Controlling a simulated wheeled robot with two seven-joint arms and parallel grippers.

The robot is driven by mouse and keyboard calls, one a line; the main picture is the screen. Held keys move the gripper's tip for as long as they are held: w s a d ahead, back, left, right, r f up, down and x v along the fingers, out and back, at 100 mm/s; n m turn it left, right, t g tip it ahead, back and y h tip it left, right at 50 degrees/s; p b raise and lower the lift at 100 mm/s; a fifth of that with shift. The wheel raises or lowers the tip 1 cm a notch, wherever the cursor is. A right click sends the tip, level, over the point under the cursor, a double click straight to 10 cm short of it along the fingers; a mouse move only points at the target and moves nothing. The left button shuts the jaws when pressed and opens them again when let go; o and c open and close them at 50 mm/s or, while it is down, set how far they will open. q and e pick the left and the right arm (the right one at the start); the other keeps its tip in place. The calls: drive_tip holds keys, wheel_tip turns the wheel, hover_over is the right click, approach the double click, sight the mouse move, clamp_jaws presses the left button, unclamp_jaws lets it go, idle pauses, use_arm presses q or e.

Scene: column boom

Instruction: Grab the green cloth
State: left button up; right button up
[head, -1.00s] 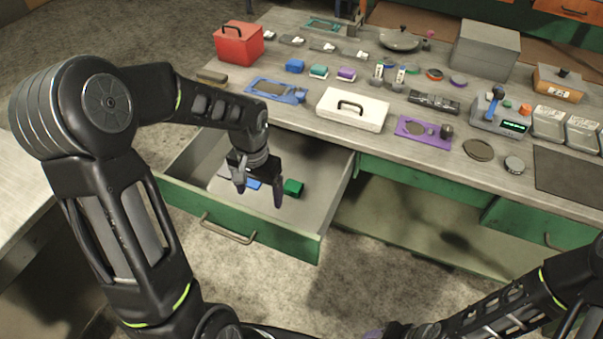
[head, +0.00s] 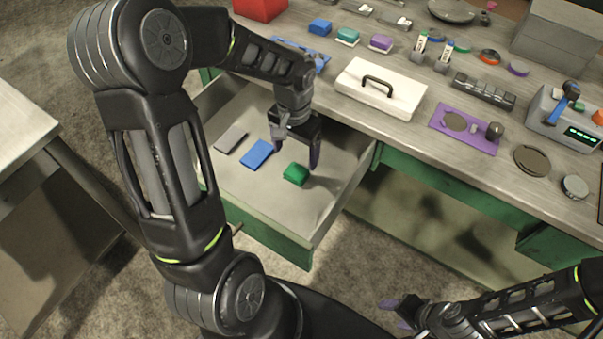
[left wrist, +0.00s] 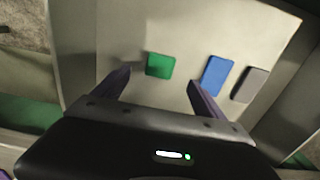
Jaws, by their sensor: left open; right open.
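The green cloth (head: 296,174) is a small folded block lying on the floor of the open drawer (head: 222,181). It also shows in the left wrist view (left wrist: 160,66), ahead of and between the two fingers. My left gripper (head: 297,160) is open and empty, pointing down over the drawer close to the green cloth. In the left wrist view the fingers (left wrist: 158,82) are spread apart, with the cloth nearer the left finger. My right gripper (head: 395,312) is open and empty at the bottom of the head view, away from the drawer.
A blue folded cloth (head: 257,154) and a grey one (head: 231,139) lie in the drawer left of the green one. The drawer walls surround them. The worktop above holds a white case (head: 366,99), a purple mat (head: 478,140) and other items.

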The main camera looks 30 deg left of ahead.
sight(296, 171)
use_arm(q)
drive_tip(key=shift+w+f, duration=0.15)
drive_tip(key=shift+f, duration=0.05)
drive_tip(key=shift+f, duration=1.25)
drive_tip(key=shift+f, duration=0.15)
wheel_tip(296, 171, down, 5)
drive_tip(key=shift+a+p, duration=0.1)
drive_tip(key=shift+p, duration=0.2)
drive_tip(key=shift+c, duration=0.4)
